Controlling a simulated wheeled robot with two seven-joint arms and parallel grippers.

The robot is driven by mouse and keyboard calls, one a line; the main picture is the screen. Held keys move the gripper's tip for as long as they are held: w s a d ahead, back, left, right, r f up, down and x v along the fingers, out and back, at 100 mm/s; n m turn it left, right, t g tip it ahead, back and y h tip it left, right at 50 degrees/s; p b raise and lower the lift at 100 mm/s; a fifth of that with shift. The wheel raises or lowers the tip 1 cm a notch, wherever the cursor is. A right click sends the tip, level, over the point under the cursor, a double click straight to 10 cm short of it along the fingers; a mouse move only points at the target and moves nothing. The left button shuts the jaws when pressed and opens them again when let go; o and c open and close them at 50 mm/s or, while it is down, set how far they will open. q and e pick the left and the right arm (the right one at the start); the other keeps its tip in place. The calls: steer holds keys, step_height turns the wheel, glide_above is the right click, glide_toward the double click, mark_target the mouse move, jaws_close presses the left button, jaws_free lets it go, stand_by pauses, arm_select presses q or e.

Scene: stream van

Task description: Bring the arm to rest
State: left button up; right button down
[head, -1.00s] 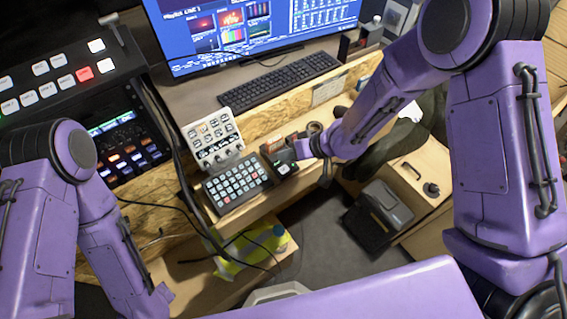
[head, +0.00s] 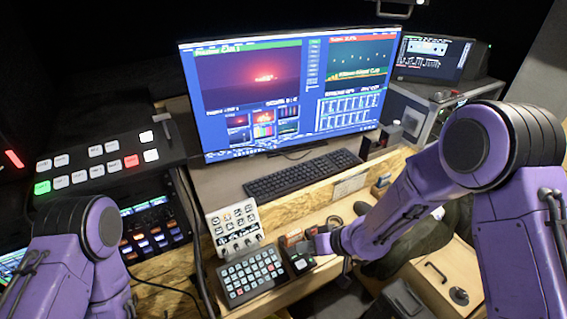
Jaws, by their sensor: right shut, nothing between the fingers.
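My right arm (head: 400,215) is purple and reaches in from the right over the wooden desk. Its gripper (head: 316,246) is small in the head view, at the arm's far end, and is shut with nothing held. It is just right of a small black device (head: 299,262) on the desk; I cannot tell whether they touch. My left arm (head: 85,255) is folded low at the left edge of the picture. Its gripper is out of the picture.
A grey button pad (head: 251,275) and a white control panel (head: 234,227) lie left of the right gripper. A keyboard (head: 302,173) and a large monitor (head: 290,90) stand behind. A switcher with lit buttons (head: 95,165) is at left.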

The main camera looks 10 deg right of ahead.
steer(key=shift+w+a+r+n, duration=0.1)
steer(key=shift+w+r+n, duration=0.1)
steer(key=shift+w+n, duration=0.1)
steer(key=s+d+f+m+t+h+b, duration=0.1)
steer(key=s+d+f+m+h+b, duration=0.2)
steer(key=s+d+f+m+h, duration=0.25)
steer(key=s+d+f+m+t+h+b, duration=0.25)
steer(key=s+d+f, duration=0.25)
steer(key=d+f, duration=0.3)
steer(key=s+d+f+m+g+h+b, duration=0.1)
steer(key=s+d+f+g+b, duration=0.1)
steer(key=s+f, duration=0.3)
steer(key=s+d+f+m+g+h+b, duration=0.1)
steer(key=s+f, duration=0.5)
steer(key=s, duration=0.6)
steer(key=d+g+h+b, duration=0.1)
steer(key=d+g, duration=0.1)
steer(key=d, duration=0.1)
